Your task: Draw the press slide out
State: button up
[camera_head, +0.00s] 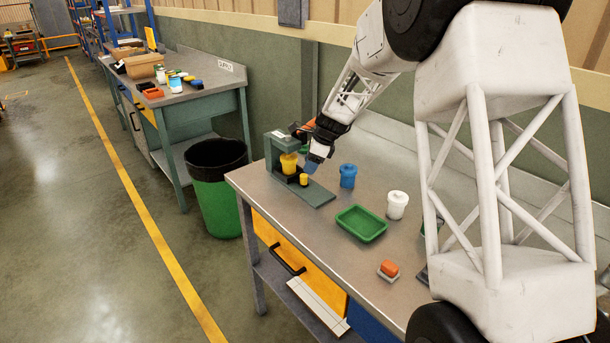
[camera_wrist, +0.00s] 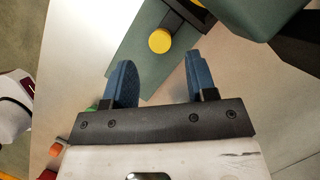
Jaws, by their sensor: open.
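The press has a grey-green frame (camera_head: 280,151) and a flat base plate (camera_head: 318,196) near the left end of the bench. Its black slide (camera_head: 293,179) carries a yellow jar (camera_head: 289,164) under the frame. A small yellow knob (camera_head: 304,179) is at the slide's front end. In the wrist view the round yellow knob (camera_wrist: 159,41) shows beyond my fingertips, roughly between their lines, with the base plate (camera_wrist: 134,62) below it. My gripper (camera_head: 312,164) is open and empty, close to the knob and apart from it. Its two blue fingers (camera_wrist: 159,65) point toward the knob.
A green bin (camera_head: 214,190) stands on the floor left of the bench. The bench front is mostly clear.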

aim_at(305, 175)
jog(key=shift+x, duration=2.45)
jog(key=shift+c, duration=0.2)
grip_shut()
